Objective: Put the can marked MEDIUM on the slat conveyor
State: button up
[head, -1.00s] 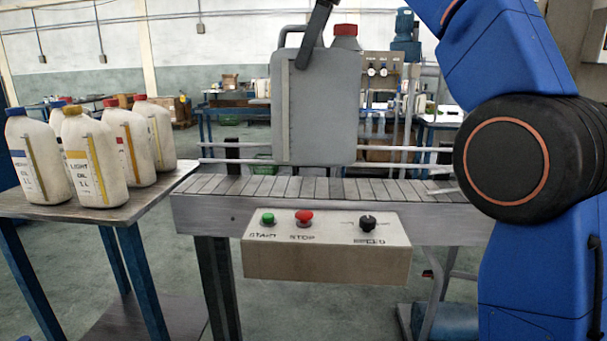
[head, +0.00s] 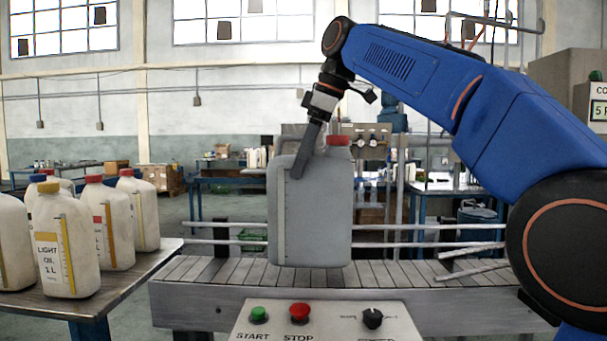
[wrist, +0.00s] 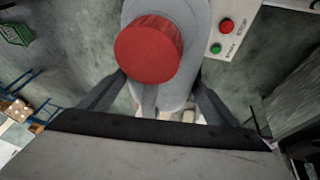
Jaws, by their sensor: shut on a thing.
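A large grey can (head: 315,215) with a red cap (head: 338,141) hangs upright from my gripper (head: 300,165), which is shut on its handle. No marking on it can be read from here. In the wrist view the red cap (wrist: 148,50) is close below the camera, with a gripper finger on either side of the handle. The slat conveyor (head: 210,272) runs across the head view. The can's base overlaps its slats in the picture; I cannot tell whether it touches them.
Several white oil bottles stand on a table (head: 160,255) at the left, one marked LIGHT OIL (head: 62,240). A control box (head: 320,325) with START, STOP and a knob is on the conveyor's near side. Rails (head: 430,227) run behind. Slats either side of the can are bare.

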jog(key=shift+f, duration=1.75)
jog(key=o, duration=1.5)
jog(key=v, duration=1.2)
